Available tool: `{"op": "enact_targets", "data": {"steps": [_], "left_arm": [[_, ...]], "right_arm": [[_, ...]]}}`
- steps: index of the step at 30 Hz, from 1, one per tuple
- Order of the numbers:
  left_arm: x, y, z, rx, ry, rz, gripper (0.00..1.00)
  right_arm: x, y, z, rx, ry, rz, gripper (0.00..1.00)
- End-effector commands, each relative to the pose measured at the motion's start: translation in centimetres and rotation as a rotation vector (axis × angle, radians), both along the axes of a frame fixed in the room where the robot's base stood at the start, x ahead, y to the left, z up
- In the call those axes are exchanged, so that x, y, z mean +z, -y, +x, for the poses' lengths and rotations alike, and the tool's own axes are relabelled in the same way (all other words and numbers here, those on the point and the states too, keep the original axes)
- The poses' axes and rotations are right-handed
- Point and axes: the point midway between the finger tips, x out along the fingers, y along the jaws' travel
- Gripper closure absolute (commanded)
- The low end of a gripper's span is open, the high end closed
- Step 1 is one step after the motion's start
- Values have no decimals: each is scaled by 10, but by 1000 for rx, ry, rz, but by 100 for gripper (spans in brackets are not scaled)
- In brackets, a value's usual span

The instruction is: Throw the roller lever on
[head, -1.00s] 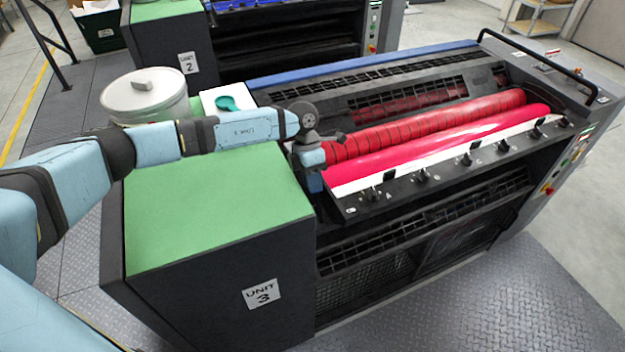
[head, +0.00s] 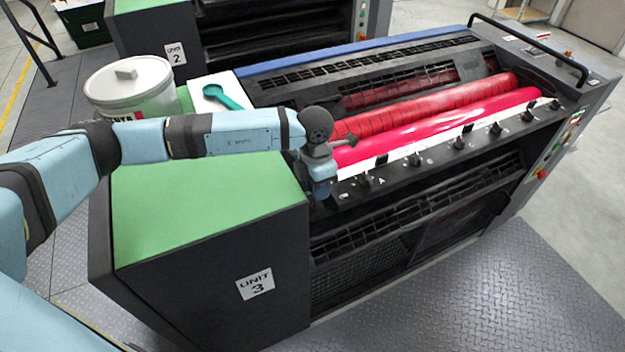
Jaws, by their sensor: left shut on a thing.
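The ink unit marked Unit 3 (head: 205,285) fills the middle of the head view, with red rollers (head: 440,108) along its top. My left arm reaches across its green cover from the left. My left gripper (head: 320,188) points down at the left end of the rollers, beside the black front rail. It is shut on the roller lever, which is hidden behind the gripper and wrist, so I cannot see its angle. My right gripper is not in view.
A row of small black keys (head: 459,142) runs along the front rail (head: 400,180). A white bucket (head: 130,90) and a teal tool (head: 224,96) on a white sheet lie behind my arm. A black handrail (head: 530,45) stands at the far right end. The floor in front is clear.

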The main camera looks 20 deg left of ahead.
Motion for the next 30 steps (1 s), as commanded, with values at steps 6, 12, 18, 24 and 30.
{"op": "enact_targets", "data": {"steps": [6,12,18,24,30], "left_arm": [[-10,11,-11,-5,-9,-3,100],[-12,14,-15,-6,-12,-1,100],[-14,16,-17,-7,-15,-3,100],[-14,17,-17,-8,-15,-5,100],[-14,17,-17,-7,-15,-5,62]], "right_arm": [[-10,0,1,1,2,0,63],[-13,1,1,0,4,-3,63],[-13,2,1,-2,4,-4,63],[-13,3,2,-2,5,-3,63],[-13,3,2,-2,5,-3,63]]}}
